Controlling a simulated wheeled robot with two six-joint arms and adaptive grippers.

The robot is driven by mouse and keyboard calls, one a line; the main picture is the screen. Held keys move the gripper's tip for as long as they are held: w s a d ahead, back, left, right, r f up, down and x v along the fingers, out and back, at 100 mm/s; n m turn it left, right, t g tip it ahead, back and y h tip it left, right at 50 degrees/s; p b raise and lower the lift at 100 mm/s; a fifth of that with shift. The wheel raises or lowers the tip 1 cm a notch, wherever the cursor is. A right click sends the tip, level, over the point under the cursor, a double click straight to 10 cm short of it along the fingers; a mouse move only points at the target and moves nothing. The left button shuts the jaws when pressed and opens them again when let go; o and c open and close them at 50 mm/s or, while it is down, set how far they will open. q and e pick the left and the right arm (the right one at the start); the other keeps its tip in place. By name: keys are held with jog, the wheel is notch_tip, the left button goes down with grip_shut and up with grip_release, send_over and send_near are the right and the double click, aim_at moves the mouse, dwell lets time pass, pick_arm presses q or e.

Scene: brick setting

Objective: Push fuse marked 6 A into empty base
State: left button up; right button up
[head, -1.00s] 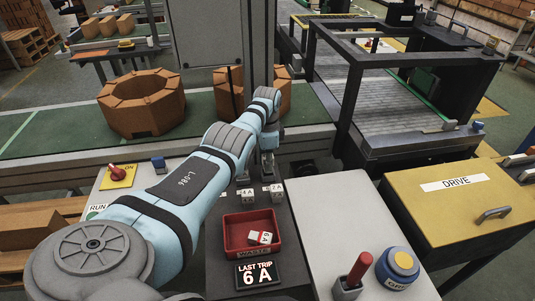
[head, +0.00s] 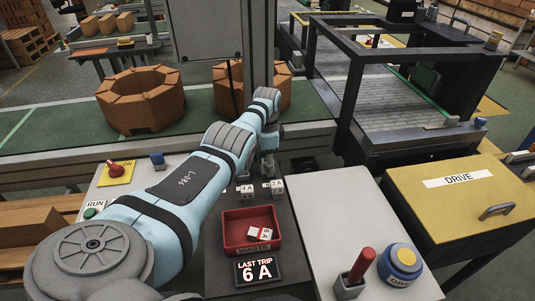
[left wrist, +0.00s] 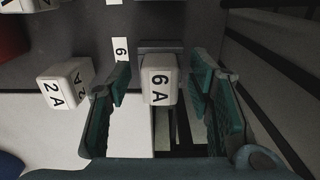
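In the left wrist view a white fuse marked 6 A (left wrist: 160,82) stands between the two green fingers of my left gripper (left wrist: 162,85). A gap shows on both sides, so the gripper is open around it without touching. A dark holder edge shows at its top end; I cannot tell whether the fuse is seated in a base. A white label with a 6 (left wrist: 121,48) lies beside it. A fuse marked 2 A (left wrist: 66,84) stands to the left. In the head view my left gripper (head: 267,165) is small and partly hidden by its arm. My right gripper is not in view.
Fuses marked 4 A (head: 247,190) and 7 A (head: 277,188) stand on the dark panel nearer than the gripper. A red bin (head: 230,238) holds white fuses, behind a LAST TRIP 6 A sign (head: 259,271). A red lever (head: 360,266) stands at right.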

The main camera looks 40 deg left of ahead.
pick_arm(q)
notch_tip(320, 180, up, 12)
dwell(0.5)
jog(key=shift+a, duration=0.1)
